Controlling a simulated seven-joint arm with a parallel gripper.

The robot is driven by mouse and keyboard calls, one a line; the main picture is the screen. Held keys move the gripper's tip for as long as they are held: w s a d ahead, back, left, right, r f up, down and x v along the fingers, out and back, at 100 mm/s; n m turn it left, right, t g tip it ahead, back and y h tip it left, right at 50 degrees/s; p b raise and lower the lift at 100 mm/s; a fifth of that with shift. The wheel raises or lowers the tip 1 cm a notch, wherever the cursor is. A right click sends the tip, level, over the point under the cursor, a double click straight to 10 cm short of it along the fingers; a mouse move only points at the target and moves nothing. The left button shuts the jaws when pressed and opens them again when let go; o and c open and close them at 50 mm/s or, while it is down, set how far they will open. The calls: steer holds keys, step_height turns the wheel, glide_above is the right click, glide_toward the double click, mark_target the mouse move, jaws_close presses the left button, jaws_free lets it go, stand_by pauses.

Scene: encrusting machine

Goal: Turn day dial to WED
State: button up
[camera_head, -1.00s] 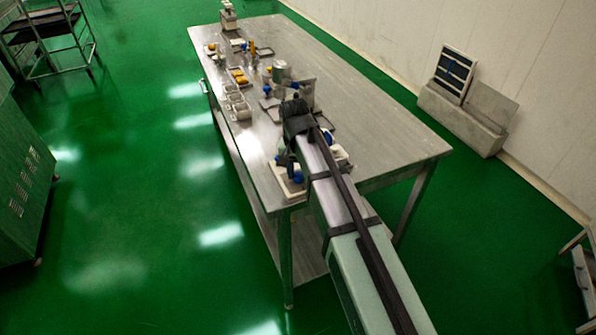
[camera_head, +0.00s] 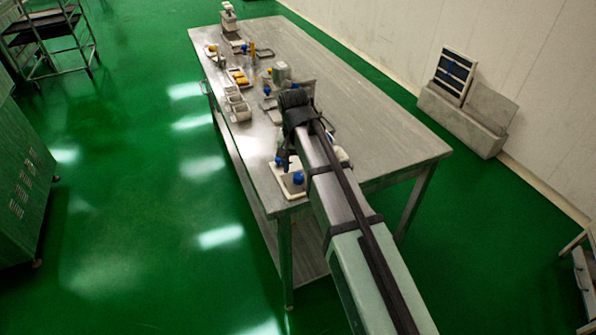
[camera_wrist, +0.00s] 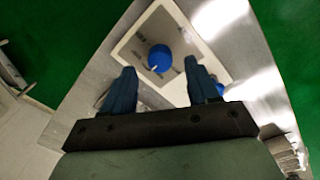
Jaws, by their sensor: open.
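A pale square panel (camera_head: 281,181) lies at the near left corner of the steel table. A round blue dial (camera_head: 298,178) sits on it, beside the end of my arm. In the wrist view the dial (camera_wrist: 160,58) has a small white mark on its near side, and the panel (camera_wrist: 203,41) shows around it. Any day lettering is too small to read. My gripper (camera_wrist: 159,66) is open, its two blue fingers on either side of the dial with clear gaps. A second blue part (camera_wrist: 219,88) shows partly behind the right finger.
The steel table (camera_head: 385,125) is bare along its right side. White containers (camera_head: 238,108) and trays with yellow items (camera_head: 239,77) stand along its left side, beyond the panel. A small white device (camera_head: 229,17) stands at the far end.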

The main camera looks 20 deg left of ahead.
mark_target(296, 176)
step_height(296, 176, up, 11)
steer(key=shift+a, duration=0.25)
steer(key=shift+f, duration=0.1)
stand_by(0.5)
